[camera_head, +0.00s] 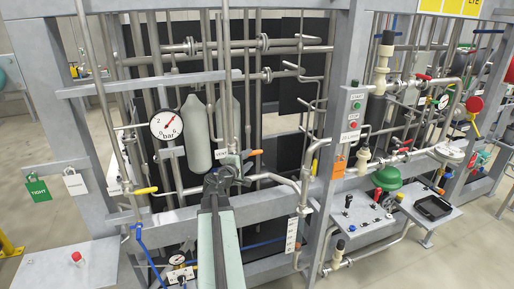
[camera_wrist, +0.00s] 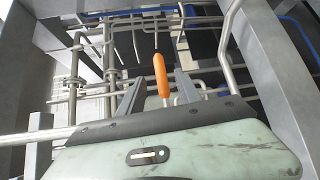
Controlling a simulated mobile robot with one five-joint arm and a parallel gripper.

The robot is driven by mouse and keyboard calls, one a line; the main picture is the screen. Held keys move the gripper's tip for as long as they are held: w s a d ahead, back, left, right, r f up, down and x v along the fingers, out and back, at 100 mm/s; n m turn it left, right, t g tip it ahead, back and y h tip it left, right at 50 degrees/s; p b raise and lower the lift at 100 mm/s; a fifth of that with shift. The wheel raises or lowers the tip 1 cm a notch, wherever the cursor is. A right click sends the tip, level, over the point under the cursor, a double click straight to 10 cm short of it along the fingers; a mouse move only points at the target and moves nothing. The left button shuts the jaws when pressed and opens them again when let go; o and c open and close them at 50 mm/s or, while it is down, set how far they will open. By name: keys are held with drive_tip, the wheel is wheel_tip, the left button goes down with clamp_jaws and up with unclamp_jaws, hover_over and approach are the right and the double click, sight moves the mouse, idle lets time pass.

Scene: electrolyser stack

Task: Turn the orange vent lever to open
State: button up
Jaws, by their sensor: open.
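The orange vent lever (camera_head: 251,153) sticks out to the right from a valve on a vertical pipe, just above and right of my gripper (camera_head: 226,178) in the head view. In the wrist view the orange lever (camera_wrist: 161,75) points up, showing between the two dark fingers of my gripper (camera_wrist: 158,92). The fingers are apart and nothing is held. I cannot tell whether the lever lies between the fingertips or beyond them. The valve body is partly hidden behind my gripper in the head view.
Pipes surround the lever, with a pressure gauge (camera_head: 166,124) and grey cylinder (camera_head: 196,132) to the left. A frame post (camera_head: 345,100) with buttons stands to the right. A yellow lever (camera_head: 145,190) and blue lever (camera_head: 138,232) sit lower left.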

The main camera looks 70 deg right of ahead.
sight(255, 153)
drive_tip(key=d, duration=0.5)
drive_tip(key=s+d+f+b, duration=0.1)
drive_tip(key=d, duration=0.2)
drive_tip(key=shift+f, duration=0.1)
drive_tip(key=shift+a, duration=0.1)
clamp_jaws()
idle(1.2)
